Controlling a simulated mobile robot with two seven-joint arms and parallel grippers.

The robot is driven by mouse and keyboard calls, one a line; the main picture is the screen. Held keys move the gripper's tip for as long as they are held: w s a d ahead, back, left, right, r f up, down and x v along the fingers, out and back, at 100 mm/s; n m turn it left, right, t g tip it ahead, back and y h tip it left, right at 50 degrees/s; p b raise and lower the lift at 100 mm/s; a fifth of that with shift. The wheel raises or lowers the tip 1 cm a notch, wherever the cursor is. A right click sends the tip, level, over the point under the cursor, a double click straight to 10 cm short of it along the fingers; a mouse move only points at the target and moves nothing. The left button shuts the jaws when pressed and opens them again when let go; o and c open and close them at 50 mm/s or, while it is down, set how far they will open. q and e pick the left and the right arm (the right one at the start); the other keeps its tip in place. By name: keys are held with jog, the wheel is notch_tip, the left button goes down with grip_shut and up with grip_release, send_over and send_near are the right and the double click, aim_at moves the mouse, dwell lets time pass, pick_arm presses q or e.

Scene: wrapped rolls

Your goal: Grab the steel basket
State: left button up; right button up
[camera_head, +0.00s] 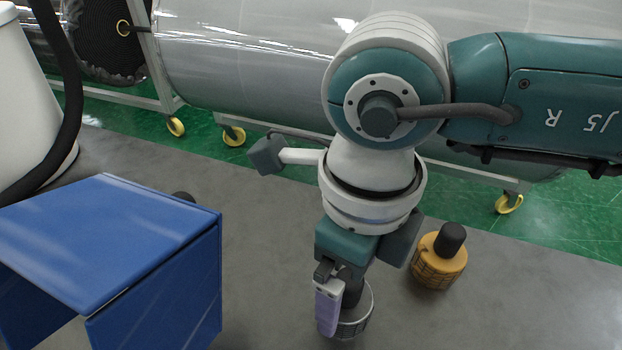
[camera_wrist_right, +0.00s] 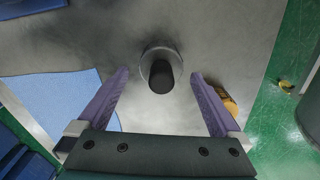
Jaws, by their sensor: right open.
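The steel basket (camera_head: 357,325) is a small round metal mesh container on the grey surface. It is partly hidden behind my right gripper (camera_head: 329,308) in the head view. A dark cylinder stands in it. In the right wrist view the basket (camera_wrist_right: 147,62) lies ahead, between the lines of the two purple fingers of my right gripper (camera_wrist_right: 160,77). The fingers are open, with one to each side of it. I see no contact, and nothing is held. My left gripper is not in view.
A yellow basket (camera_head: 437,268) with a dark cylinder stands right of the steel one. A blue angular structure (camera_head: 110,235) stands at the left. Large wrapped rolls (camera_head: 240,65) on wheeled frames stand behind. Bare grey surface lies between the blue structure and the steel basket.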

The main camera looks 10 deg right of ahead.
aim_at(357, 306)
jog(key=shift+f, duration=1.55)
jog(key=shift+w, duration=0.1)
jog(key=shift+c, duration=0.4)
jog(key=c, duration=1.3)
jog(key=shift+r, duration=0.1)
